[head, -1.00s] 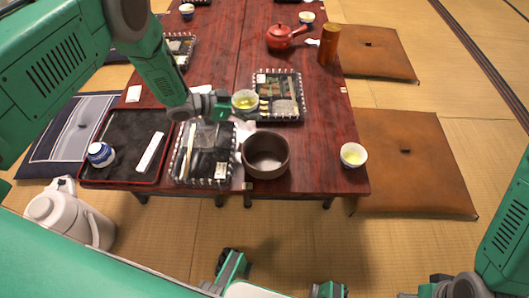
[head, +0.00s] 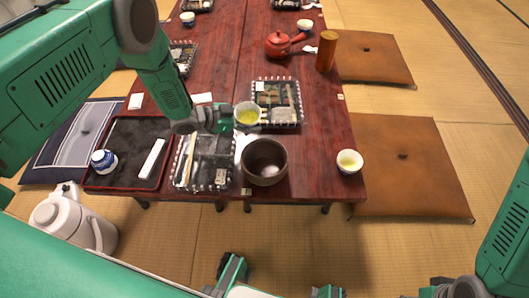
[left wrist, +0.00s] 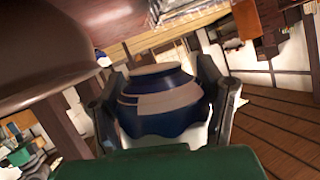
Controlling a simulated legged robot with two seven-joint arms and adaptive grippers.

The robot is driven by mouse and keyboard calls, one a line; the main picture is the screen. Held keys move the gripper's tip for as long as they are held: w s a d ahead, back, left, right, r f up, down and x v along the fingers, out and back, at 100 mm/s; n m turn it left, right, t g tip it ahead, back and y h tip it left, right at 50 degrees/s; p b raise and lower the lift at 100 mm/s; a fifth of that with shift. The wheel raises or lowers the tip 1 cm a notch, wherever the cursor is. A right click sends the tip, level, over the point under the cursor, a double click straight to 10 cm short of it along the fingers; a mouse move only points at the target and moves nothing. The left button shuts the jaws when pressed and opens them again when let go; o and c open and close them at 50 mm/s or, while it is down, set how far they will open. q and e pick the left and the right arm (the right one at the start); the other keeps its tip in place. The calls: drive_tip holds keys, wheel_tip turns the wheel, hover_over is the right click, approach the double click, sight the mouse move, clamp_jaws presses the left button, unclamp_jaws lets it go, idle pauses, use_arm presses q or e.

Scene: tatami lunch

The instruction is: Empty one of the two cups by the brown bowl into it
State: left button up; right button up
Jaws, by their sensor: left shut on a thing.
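The brown bowl (head: 258,178) stands near the table's front edge in the head view. Its dark side also fills the upper left of the left wrist view (left wrist: 50,45). My left gripper (head: 229,122) is shut on a cup (head: 250,106) with yellow-green tea in it. It holds the cup above the table, just behind the bowl. The left wrist view shows this cup, blue and white (left wrist: 165,102), between both fingers. The second cup (head: 349,168), white with yellow-green tea, stands upright at the table's right front corner. My right gripper cannot be made out.
A clear-lidded lunch box (head: 205,160) lies left of the bowl, beside a black tray (head: 125,133). Another lunch box (head: 277,100) lies behind the held cup. A red teapot (head: 278,44) and brown cylinder (head: 326,51) stand farther back. Table between bowl and right cup is bare.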

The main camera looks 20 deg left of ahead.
sight(257, 121)
use_arm(q)
drive_tip(key=r+p, duration=0.1)
drive_tip(key=r+m+p, duration=0.1)
drive_tip(key=s+d+p, duration=0.1)
drive_tip(key=shift+r+t+y, duration=0.3)
drive_tip(key=shift+r, duration=0.1)
drive_tip(key=shift+s+d+m+t+p, duration=0.2)
drive_tip(key=shift+s+m+t+p, duration=0.1)
drive_tip(key=shift+m+p, duration=0.25)
drive_tip(key=shift+s+r+p, duration=0.1)
drive_tip(key=shift+s+p, duration=0.05)
drive_tip(key=shift+p, duration=0.15)
drive_tip(key=shift+s+d+f+m+y, duration=0.15)
drive_tip(key=shift+d+f+m+y, duration=0.1)
drive_tip(key=shift+m+y, duration=0.1)
drive_tip(key=shift+s+d+t, duration=0.1)
drive_tip(key=shift+t, duration=0.2)
drive_tip(key=shift+s+d+f+m, duration=0.15)
drive_tip(key=shift+s+f+m, duration=0.05)
drive_tip(key=shift+m, duration=0.1)
drive_tip(key=shift+s+d+r+m+t+y+p, duration=0.15)
drive_tip(key=shift+r+m+t+y+p, duration=0.2)
drive_tip(key=shift+r+m+t+p, duration=0.4)
drive_tip(key=shift+f, duration=0.25)
drive_tip(key=shift+s+d+r+p, duration=0.1)
drive_tip(key=shift+s+p, duration=0.1)
drive_tip(key=shift+p, duration=0.1)
